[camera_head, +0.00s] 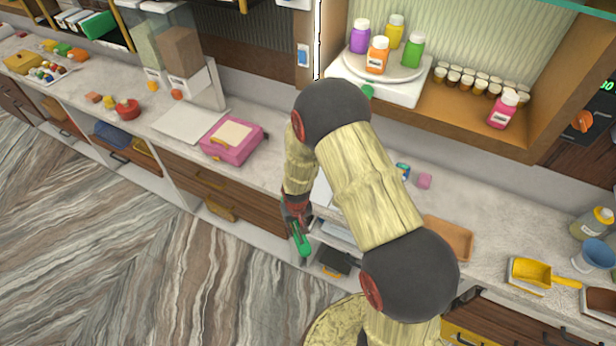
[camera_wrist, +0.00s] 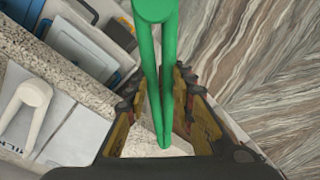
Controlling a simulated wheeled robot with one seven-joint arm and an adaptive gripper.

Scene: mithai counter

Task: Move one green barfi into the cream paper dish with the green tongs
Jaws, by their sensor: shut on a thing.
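My gripper (camera_head: 296,212) hangs over the front edge of the counter, beyond the bend of my arm. It is shut on the green tongs (camera_head: 303,243), which point down in front of the counter. In the wrist view, the green tongs (camera_wrist: 150,60) run between the two fingers of my gripper (camera_wrist: 160,90), with their round joined end at the top of the picture. The tong arms lie close together. I cannot make out a green barfi or the cream paper dish in either view; my arm hides part of the counter.
A white pair of tongs (camera_wrist: 32,95) lies on a printed sheet (camera_wrist: 75,135) at the left of the wrist view. A pink box (camera_head: 228,150) stands left of my arm; a tan tray (camera_head: 448,238) and yellow scoop (camera_head: 528,272) lie right. The floor (camera_head: 150,260) before the counter is clear.

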